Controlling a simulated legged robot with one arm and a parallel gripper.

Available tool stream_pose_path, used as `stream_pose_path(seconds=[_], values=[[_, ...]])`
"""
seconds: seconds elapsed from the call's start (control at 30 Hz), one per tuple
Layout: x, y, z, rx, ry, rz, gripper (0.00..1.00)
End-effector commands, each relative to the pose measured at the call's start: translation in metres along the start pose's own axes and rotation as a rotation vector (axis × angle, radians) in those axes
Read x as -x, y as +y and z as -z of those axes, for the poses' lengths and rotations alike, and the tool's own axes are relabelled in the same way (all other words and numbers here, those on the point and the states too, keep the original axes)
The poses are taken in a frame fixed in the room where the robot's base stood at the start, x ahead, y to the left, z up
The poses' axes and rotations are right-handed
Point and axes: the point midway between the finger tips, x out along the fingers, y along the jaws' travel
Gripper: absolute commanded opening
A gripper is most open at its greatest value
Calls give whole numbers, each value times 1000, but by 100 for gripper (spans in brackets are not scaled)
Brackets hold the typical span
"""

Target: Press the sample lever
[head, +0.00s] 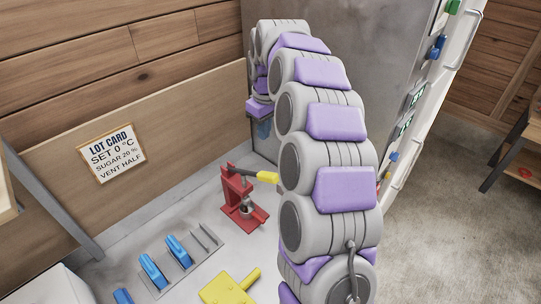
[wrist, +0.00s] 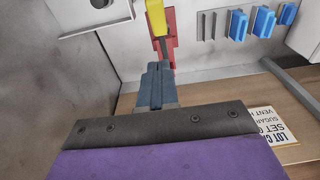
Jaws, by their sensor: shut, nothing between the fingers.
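The red sample press (head: 233,193) stands on the grey worktop, with a small metal cup under it. Its dark lever with a yellow grip (head: 267,178) points right and slightly down, ending beside my arm. My gripper (head: 262,130) is above and behind the lever, partly hidden by my arm. In the wrist view, my gripper (wrist: 157,68) is shut and empty. The yellow grip (wrist: 156,20) appears just beyond the fingertips, in front of the red press (wrist: 172,47). I cannot tell whether they touch.
A grey rack (head: 205,240) with blue handles lies left of the press. A yellow scoop-like piece (head: 228,289) is in front. The lot card (head: 111,153) on the back board reads "SET 0 °C, SUGAR 20 %, VENT HALF". A tall grey cabinet (head: 350,40) stands behind my arm.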

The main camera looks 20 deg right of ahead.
Motion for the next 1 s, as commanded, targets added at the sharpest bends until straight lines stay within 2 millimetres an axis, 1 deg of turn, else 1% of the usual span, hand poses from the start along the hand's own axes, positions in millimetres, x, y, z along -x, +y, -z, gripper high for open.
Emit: stream_pose_path(seconds=[0.1,0.43,0.57,0.67,0.73,1.0], values=[[2,4,3,1,0,-4,0],[1,8,2,0,2,-3,0],[-4,8,2,0,2,-3,0],[-15,8,2,0,2,-3,0],[-26,7,2,1,-1,-1,0],[-80,6,1,1,-4,1,0]])
